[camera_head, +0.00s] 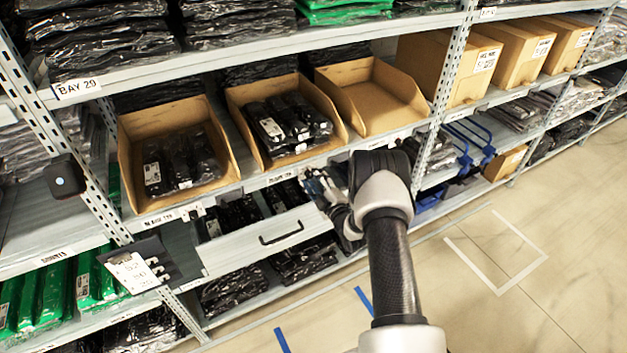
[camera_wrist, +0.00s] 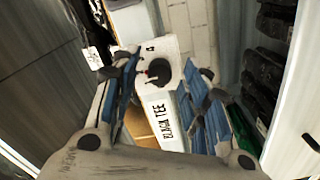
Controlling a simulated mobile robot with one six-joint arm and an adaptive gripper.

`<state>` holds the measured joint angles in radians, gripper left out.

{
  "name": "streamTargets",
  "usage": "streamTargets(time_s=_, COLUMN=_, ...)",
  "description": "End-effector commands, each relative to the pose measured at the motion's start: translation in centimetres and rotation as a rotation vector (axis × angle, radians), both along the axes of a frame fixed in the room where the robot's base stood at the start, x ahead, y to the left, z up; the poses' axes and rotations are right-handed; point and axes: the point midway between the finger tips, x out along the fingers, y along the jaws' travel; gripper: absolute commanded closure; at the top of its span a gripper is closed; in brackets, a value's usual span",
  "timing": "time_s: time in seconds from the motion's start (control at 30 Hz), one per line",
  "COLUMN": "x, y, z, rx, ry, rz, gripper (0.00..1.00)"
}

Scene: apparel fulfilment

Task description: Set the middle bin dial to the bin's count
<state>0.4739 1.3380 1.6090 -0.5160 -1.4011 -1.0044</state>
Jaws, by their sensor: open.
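The middle bin (camera_head: 243,125) is an open cardboard bin on the shelf in the head view, with several dark plastic-wrapped packages (camera_head: 290,122) inside. In the wrist view a dark round dial (camera_wrist: 158,72) with a small red mark sits on a white plate beside a "BLACK TEE" label (camera_wrist: 166,120). My gripper (camera_wrist: 162,70) is open, its blue-padded fingers on either side of the dial. Whether they touch it I cannot tell. In the head view my gripper (camera_head: 325,188) is at the shelf edge below the bins, and the dial there is hidden or too small to read.
A left bin (camera_head: 128,165) also holds dark packages; a right bin (camera_head: 368,105) is empty. A clipboard (camera_head: 130,272) hangs at the lower left. The floor at right (camera_head: 560,240) is clear.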

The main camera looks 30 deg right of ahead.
Motion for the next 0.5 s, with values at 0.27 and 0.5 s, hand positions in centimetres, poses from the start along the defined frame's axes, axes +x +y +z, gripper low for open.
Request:
streamTargets(time_s=0.27, x=-0.2, y=0.0, z=0.0, rx=0.000, ry=0.001, rz=0.000, gripper=0.58)
streamTargets(time_s=0.5, x=-3.8, y=-0.3, z=-0.1, rx=0.003, ry=0.004, rz=-0.004, gripper=0.58)
